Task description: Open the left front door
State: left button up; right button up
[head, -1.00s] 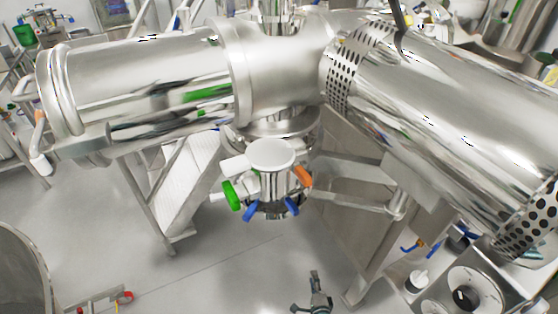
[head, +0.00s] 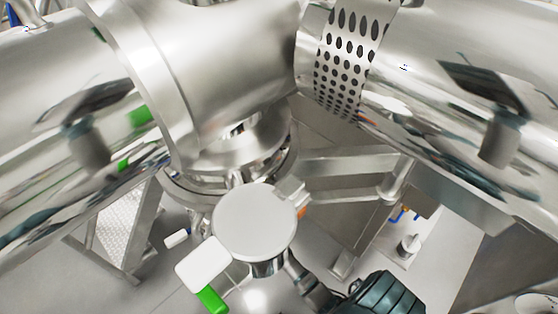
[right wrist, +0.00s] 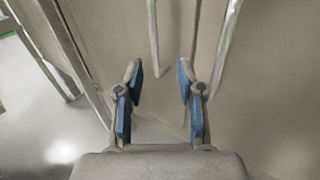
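In the right wrist view, a beige-grey metal panel (right wrist: 190,50) stands in front of my right gripper. Two slim upright bars, which look like handles, run down its face: a left bar (right wrist: 153,35) and a right bar (right wrist: 229,40). I cannot tell for sure which door each belongs to. In the head view, a grey cabinet face (head: 335,195) shows under the machine, partly hidden by metal beams. My left gripper is not in view.
A large steel machine with a perforated band (head: 345,60) fills the head view. A round white cap (head: 255,222) and a green-tipped handle (head: 212,299) stand out close in front. A steel beam (head: 345,162) crosses the cabinet. Floor shows at lower left.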

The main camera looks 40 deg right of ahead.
jog(key=x, duration=0.6)
jog(key=w+b+x, duration=0.1)
jog(key=x, duration=0.3)
jog(key=shift+a+r, duration=0.15)
jog(key=shift+a, duration=0.15)
jog(key=shift+d, duration=0.5)
jog(key=shift+a, duration=0.35)
grip_shut()
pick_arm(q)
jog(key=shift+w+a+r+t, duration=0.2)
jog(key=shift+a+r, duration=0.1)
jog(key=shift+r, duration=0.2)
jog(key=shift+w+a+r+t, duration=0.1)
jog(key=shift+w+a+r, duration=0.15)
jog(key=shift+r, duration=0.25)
pick_arm(e)
jog(key=shift+w+a, duration=0.1)
jog(key=shift+a, duration=0.05)
